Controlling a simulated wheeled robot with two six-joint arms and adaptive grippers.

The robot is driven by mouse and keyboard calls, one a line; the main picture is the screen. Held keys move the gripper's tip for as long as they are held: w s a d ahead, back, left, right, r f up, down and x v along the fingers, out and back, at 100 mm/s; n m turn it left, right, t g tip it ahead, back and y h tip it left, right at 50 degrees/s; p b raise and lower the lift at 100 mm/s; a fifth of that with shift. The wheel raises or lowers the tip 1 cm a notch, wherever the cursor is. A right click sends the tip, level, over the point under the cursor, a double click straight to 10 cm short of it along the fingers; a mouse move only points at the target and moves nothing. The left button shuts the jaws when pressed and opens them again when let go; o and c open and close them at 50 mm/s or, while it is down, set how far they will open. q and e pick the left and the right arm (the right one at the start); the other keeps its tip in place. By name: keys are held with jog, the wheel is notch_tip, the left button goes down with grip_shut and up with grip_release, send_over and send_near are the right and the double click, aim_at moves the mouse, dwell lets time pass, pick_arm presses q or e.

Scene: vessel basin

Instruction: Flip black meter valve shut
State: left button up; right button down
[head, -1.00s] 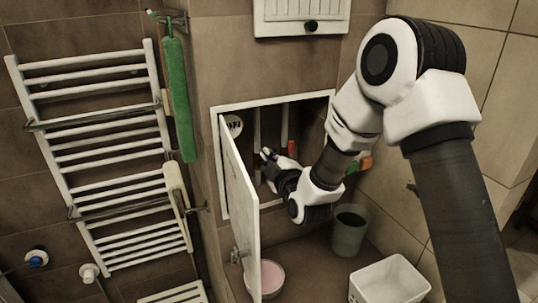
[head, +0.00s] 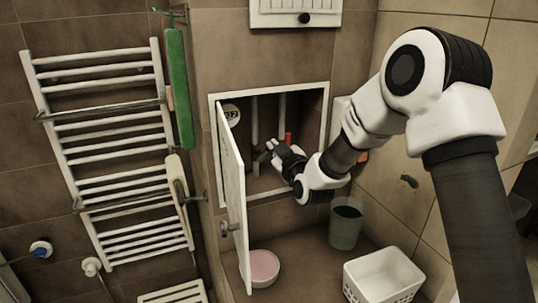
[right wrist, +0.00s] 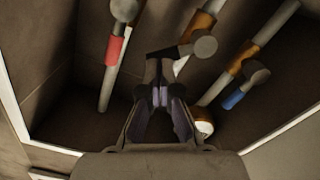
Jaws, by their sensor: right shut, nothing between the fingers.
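The black valve lever (right wrist: 165,52) shows in the right wrist view, joined to a round grey knob-like valve end (right wrist: 205,46) beside a pipe with a brass fitting. My right gripper (right wrist: 160,92) is shut and empty, with its tips just below the lever in the picture. I cannot tell whether they touch. In the head view my right gripper (head: 272,148) reaches into the open wall cabinet, left of the red handle (head: 289,138). The black lever is not clear there. A round meter dial (head: 231,115) sits inside at upper left. My left gripper is not in view.
The cabinet door (head: 232,205) stands open on the left. A red-handled valve (right wrist: 116,48) and a blue-handled valve (right wrist: 235,99) flank the gripper. A green bin (head: 345,225), a white basket (head: 383,277) and a pink bowl (head: 262,268) stand on the floor below.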

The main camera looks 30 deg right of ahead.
jog(key=shift+d+f+m+b, duration=0.25)
jog(key=shift+m+b, duration=0.2)
jog(key=shift+m, duration=0.3)
jog(key=shift+d+f+m+b, duration=0.25)
jog(key=shift+m+b, duration=0.2)
jog(key=shift+m, duration=0.3)
jog(key=shift+r, duration=0.25)
